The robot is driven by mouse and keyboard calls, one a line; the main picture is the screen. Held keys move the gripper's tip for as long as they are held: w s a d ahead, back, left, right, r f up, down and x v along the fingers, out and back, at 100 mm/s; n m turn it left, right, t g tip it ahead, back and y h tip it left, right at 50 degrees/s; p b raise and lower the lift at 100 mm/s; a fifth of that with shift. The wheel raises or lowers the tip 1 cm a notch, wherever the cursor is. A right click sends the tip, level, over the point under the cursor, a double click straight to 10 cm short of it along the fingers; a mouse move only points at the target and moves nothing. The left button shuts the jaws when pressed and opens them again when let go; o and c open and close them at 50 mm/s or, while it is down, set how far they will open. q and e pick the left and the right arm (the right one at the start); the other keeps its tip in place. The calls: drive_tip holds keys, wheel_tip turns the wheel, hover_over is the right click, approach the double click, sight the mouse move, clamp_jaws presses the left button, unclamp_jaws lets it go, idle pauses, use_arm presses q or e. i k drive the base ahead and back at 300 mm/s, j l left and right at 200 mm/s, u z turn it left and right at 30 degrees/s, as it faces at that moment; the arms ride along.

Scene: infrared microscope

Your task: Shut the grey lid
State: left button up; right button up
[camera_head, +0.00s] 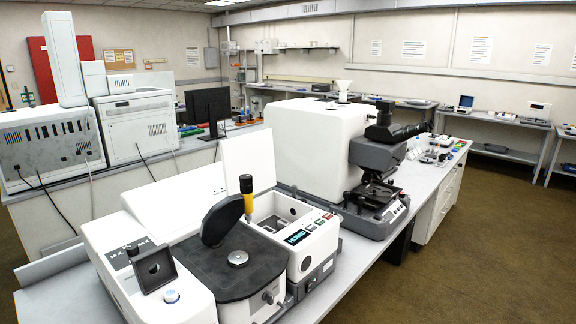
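A white bench instrument (110,245) fills the front of the camera_head view. A small dark grey square lid-like piece (155,269) with a darker square middle stands tilted up on its left part. A dark grey rounded piece (221,221) stands tilted up at the back of the dark plate (222,281). A white upright panel (248,160) rises behind the open compartment (283,211) on the right part. I cannot tell for certain which piece is the grey lid. Neither of my grippers is in view.
A yellow and black upright post (246,198) stands between the dark plate and the open compartment. A microscope (378,165) with a white housing (305,135) stands behind on the same bench. The brown floor (480,245) at right is clear.

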sight(161, 254)
drive_tip(key=k, duration=1.05)
drive_tip(key=k+z, duration=0.2)
drive_tip(key=z, duration=1.65)
drive_tip(key=k+j+z, duration=0.1)
drive_tip(key=j, duration=0.3)
drive_tip(key=k+j, duration=0.15)
drive_tip(key=j, duration=0.3)
drive_tip(key=k+j+z, duration=0.15)
drive_tip(key=j, duration=0.25)
drive_tip(key=k+j+z, duration=0.1)
drive_tip(key=j, duration=0.3)
drive_tip(key=k+j, duration=0.2)
drive_tip(key=j, duration=0.15)
drive_tip(key=k+j+z, duration=0.15)
drive_tip(key=j, duration=0.25)
drive_tip(key=k+j, duration=0.2)
drive_tip(key=j, duration=0.2)
drive_tip(key=k+j, duration=0.2)
drive_tip(key=j, duration=0.2)
drive_tip(key=k+j, duration=0.15)
drive_tip(key=j, duration=0.25)
drive_tip(key=k+j, duration=0.2)
drive_tip(key=j, duration=0.2)
drive_tip(key=k+j, duration=0.2)
drive_tip(key=j, duration=0.2)
drive_tip(key=k+j, duration=0.2)
drive_tip(key=j, duration=0.2)
drive_tip(key=k+j, duration=0.2)
drive_tip(key=j, duration=0.2)
